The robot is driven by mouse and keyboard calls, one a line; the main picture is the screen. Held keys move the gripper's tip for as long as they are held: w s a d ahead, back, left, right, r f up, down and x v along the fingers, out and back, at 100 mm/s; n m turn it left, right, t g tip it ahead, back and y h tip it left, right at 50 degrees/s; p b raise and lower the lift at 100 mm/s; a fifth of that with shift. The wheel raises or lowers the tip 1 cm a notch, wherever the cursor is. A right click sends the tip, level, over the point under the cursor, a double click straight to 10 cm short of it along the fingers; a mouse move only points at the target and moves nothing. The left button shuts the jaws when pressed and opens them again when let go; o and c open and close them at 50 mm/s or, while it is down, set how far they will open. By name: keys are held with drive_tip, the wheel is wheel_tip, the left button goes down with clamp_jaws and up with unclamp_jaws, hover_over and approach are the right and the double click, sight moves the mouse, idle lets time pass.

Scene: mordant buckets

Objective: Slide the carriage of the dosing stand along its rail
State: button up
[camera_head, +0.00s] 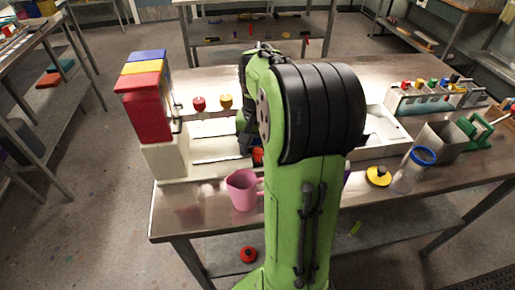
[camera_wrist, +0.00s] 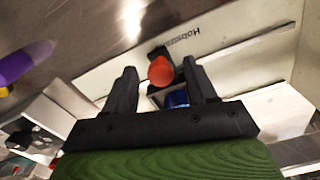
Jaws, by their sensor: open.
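The dosing stand (camera_head: 167,162) is at the left of the metal table in the head view, a cream body with red, yellow and blue blocks on top. Its long cream base runs right, behind my arm. In the wrist view, a small dark block, apparently the carriage (camera_wrist: 157,54), carries an orange-red knob (camera_wrist: 161,71) and sits by the lettered cream panel (camera_wrist: 205,38). My gripper (camera_wrist: 160,68) is open, its black fingers on either side of the knob with gaps visible. A blue round part (camera_wrist: 176,99) shows between the fingers. In the head view my arm mostly hides the gripper and carriage.
A pink jug (camera_head: 242,190) stands at the table's front, close to the stand. A purple object (camera_wrist: 24,64) shows left in the wrist view.

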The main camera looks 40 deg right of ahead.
drive_tip(key=shift+c, duration=0.4)
clamp_jaws()
drive_tip(key=s+d+p, duration=0.1)
drive_tip(key=s+d, duration=0.1)
drive_tip(key=d, duration=0.1)
drive_tip(key=s+d+p, duration=0.1)
drive_tip(key=s+d, duration=0.1)
drive_tip(key=d, duration=0.1)
drive_tip(key=s+d+p, duration=0.1)
drive_tip(key=s+d, duration=0.1)
drive_tip(key=d, duration=0.1)
drive_tip(key=shift+r, duration=0.1)
drive_tip(key=shift+o, duration=0.4)
unclamp_jaws()
drive_tip(key=shift+s+d, duration=0.15)
